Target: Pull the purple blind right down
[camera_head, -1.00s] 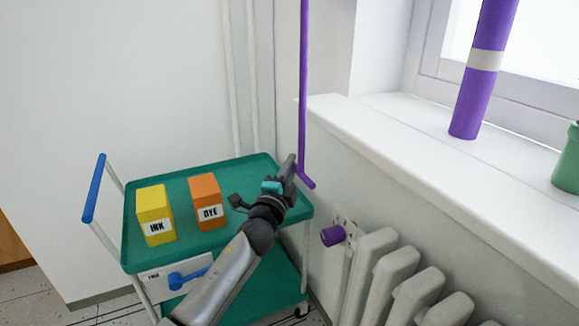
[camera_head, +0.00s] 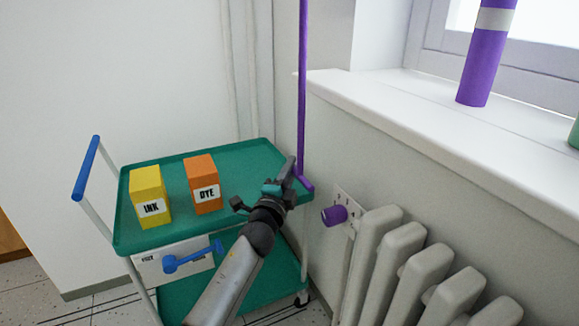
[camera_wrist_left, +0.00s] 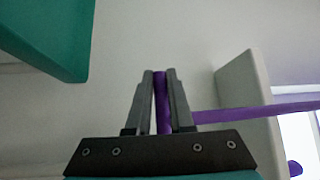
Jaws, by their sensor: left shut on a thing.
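A thin purple pull rod (camera_head: 303,80) hangs down beside the end of the window sill and ends in a short purple crossbar (camera_head: 304,183). The blind's cloth is not in view. My left gripper (camera_head: 288,174) is at the lower end of the rod, shut on the crossbar. In the left wrist view the purple bar (camera_wrist_left: 162,100) stands between the two dark fingers (camera_wrist_left: 160,82), and the rod runs off to the right. My right gripper is out of view.
A green trolley (camera_head: 235,155) with a yellow INK box (camera_head: 150,190) and an orange DYE box (camera_head: 203,180) stands left of the rod. A radiator (camera_head: 400,250) with a purple knob (camera_head: 334,215) is to the right. A purple tube (camera_head: 482,65) stands on the sill (camera_head: 400,105).

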